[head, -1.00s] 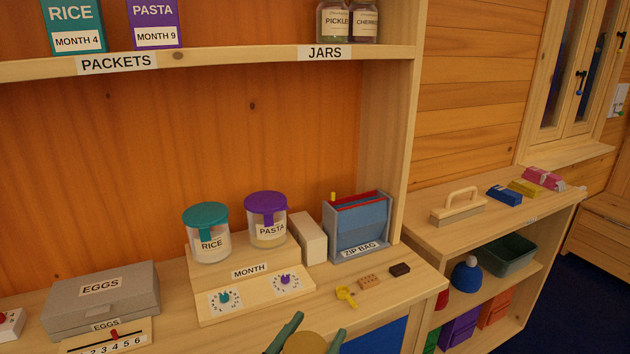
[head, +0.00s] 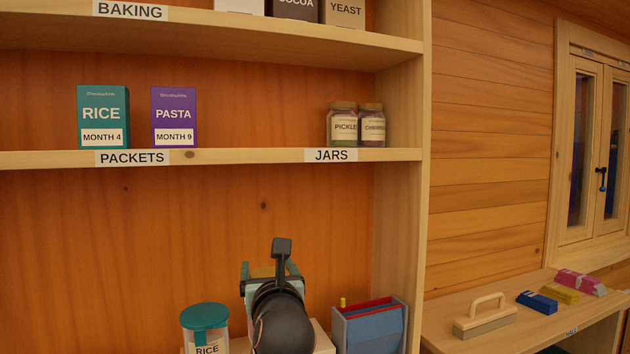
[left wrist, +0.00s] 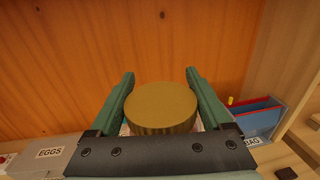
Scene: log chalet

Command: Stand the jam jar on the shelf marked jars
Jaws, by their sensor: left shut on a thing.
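My left gripper (head: 262,272) is raised in front of the back wall, below the middle shelf. In the left wrist view its green fingers (left wrist: 160,90) are shut on the jam jar, whose gold lid (left wrist: 162,105) shows between them; the jar's body is mostly hidden. The shelf marked JARS (head: 390,155) is above and to the right of the gripper. A pickle jar (head: 343,125) and a cherries jar (head: 372,127) stand side by side on it. The JARS label (head: 330,155) is on its front edge. My right gripper is not in view.
Left of the jars, the same shelf board is bare up to the pasta packet (head: 174,118) and rice packet (head: 103,115). The upper BAKING shelf (head: 200,22) overhangs them. An upright post (head: 425,200) bounds the right side. A teal-lidded rice canister (head: 205,325) and zip-bag holder (head: 370,328) stand below.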

